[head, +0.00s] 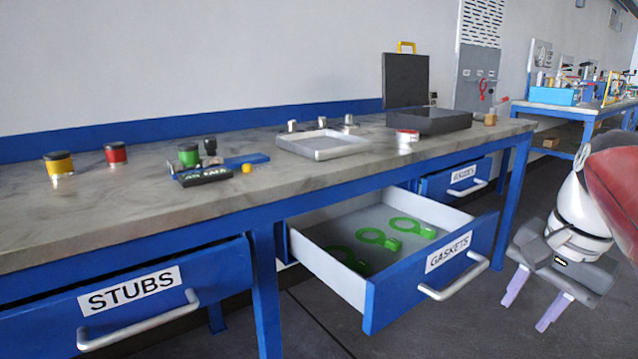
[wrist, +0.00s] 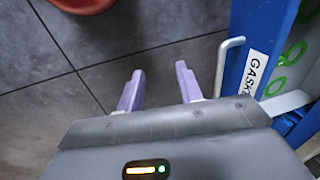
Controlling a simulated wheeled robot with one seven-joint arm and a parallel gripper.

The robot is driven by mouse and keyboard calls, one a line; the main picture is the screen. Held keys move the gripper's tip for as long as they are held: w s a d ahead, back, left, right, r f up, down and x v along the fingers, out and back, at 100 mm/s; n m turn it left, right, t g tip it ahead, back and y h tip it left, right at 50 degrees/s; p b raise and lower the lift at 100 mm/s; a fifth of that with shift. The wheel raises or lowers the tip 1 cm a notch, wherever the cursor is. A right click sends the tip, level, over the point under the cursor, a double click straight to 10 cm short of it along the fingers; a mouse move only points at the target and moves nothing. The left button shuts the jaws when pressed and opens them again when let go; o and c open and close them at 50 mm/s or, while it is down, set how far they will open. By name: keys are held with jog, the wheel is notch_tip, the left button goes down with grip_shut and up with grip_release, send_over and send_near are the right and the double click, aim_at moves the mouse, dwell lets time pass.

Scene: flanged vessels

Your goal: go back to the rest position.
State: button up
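My gripper (head: 532,297) hangs at the right of the head view, to the right of the open GASKETS drawer and apart from its handle. Its two purple fingers are spread with nothing between them. In the wrist view my gripper (wrist: 158,88) is open over the grey tiled floor. The GASKETS drawer (head: 385,290) is pulled out and holds several green ring-shaped gaskets (head: 372,237). In the wrist view the drawer handle (wrist: 224,65) is just right of the fingers.
The workbench (head: 330,168) bears a grey tray (head: 322,145), an open black case (head: 428,121) and several capped vessels. The STUBS drawer (head: 130,305) is at the left. Another bench (head: 570,110) stands at the back right. The floor beside my gripper is clear.

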jog(key=s+a+f+n+t+h, duration=0.1)
jog(key=s+a+f+n+t, duration=0.2)
jog(key=s+a+f+n, duration=0.3)
jog(key=a+f+n, duration=0.4)
jog(key=a+f, duration=0.2)
jog(key=a, duration=0.1)
jog(key=shift+a+f+t, duration=0.3)
jog(key=shift+a+f, duration=0.05)
jog(key=shift+f, duration=0.05)
dwell(0.5)
